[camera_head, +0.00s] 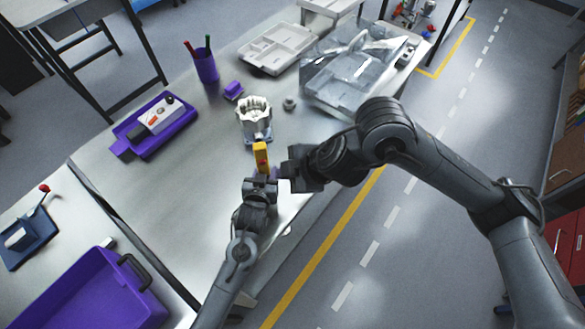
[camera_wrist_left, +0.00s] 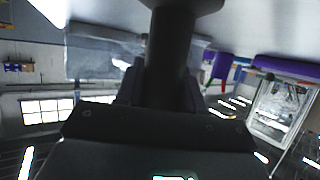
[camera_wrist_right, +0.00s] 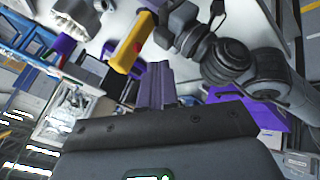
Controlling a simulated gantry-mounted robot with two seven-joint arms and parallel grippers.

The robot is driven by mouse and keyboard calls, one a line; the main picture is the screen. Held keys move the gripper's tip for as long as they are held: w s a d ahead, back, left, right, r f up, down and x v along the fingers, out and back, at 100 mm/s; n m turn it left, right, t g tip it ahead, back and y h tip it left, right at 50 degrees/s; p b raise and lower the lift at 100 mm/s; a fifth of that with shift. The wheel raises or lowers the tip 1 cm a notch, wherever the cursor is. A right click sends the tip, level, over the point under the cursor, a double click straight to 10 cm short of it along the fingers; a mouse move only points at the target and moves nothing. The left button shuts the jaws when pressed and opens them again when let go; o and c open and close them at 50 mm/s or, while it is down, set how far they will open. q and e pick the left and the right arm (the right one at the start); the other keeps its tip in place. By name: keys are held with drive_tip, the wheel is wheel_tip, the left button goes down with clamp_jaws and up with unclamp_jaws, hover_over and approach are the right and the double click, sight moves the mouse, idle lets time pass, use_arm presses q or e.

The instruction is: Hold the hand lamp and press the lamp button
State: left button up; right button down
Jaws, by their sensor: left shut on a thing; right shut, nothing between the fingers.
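The hand lamp (camera_head: 261,156) has a yellow body with a small red button on its side. My left gripper (camera_head: 261,179) is shut on its lower end and holds it up above the table's near edge. In the left wrist view a dark cylindrical part, likely the lamp's end, stands between the fingers. My right gripper (camera_head: 283,171) is shut and empty, just to the right of the lamp. In the right wrist view the lamp (camera_wrist_right: 129,48) with its red button lies just beyond my right fingertips (camera_wrist_right: 155,72), with a small gap that is hard to judge.
A silver machined housing (camera_head: 256,120) stands behind the lamp. A purple tray (camera_head: 125,148) with a white device is at left, and a purple cup (camera_head: 206,66) with pens is farther back. A clear plastic-covered bin (camera_head: 350,80) stands at back right.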

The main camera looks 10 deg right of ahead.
use_arm(q)
drive_tip(key=shift+f, duration=0.2)
use_arm(e)
drive_tip(key=shift+v, duration=1.45)
use_arm(q)
drive_tip(key=shift+a, duration=0.1)
drive_tip(key=o, duration=1.3)
drive_tip(key=shift+r, duration=0.1)
drive_tip(key=shift+c, duration=0.2)
drive_tip(key=shift+s+r, duration=0.1)
